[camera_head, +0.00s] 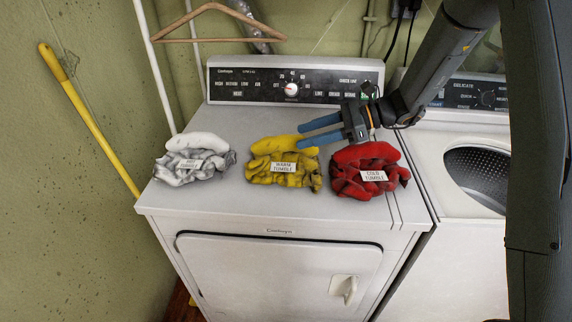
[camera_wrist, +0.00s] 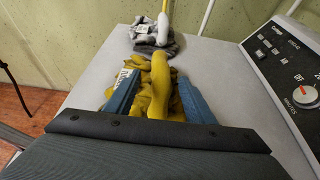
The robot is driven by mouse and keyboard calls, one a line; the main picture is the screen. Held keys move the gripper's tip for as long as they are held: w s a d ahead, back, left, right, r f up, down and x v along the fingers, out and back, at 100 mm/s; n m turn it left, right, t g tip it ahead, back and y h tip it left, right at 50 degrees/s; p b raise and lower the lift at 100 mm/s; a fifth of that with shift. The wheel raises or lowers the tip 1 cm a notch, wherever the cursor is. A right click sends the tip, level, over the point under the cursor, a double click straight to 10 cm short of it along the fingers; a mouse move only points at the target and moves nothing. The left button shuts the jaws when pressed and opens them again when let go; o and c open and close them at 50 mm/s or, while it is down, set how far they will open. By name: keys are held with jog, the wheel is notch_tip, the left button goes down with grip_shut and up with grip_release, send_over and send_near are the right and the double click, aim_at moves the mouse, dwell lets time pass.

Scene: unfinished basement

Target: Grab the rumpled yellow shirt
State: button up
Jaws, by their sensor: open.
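The rumpled yellow shirt (camera_head: 284,176) lies in the middle of the dryer top, with a white "WARM TUMBLE" label on its front and a smooth rounded roll along its back. My gripper (camera_head: 301,135) comes in from the right with its two blue fingers open. Its fingertips are at the shirt's upper right edge in the head view. In the wrist view the yellow shirt (camera_wrist: 159,86) shows between the spread fingers. Whether the fingers touch it I cannot tell.
A red shirt (camera_head: 364,171) lies close on the right, below my gripper, and a white-grey shirt (camera_head: 192,160) on the left. The dryer's control panel (camera_head: 320,86) rises behind. An open washer (camera_head: 480,174) stands right. The dryer top's (camera_head: 260,222) front strip is clear.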

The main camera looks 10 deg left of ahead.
aim_at(282, 141)
jog(key=p+x, duration=0.1)
jog(key=x, duration=0.1)
jog(key=shift+a, duration=0.3)
jog(key=shift+p+x, duration=1.5)
jog(key=shift+x, duration=1.15)
jog(key=c, duration=1.2)
jog(key=shift+c, duration=0.2)
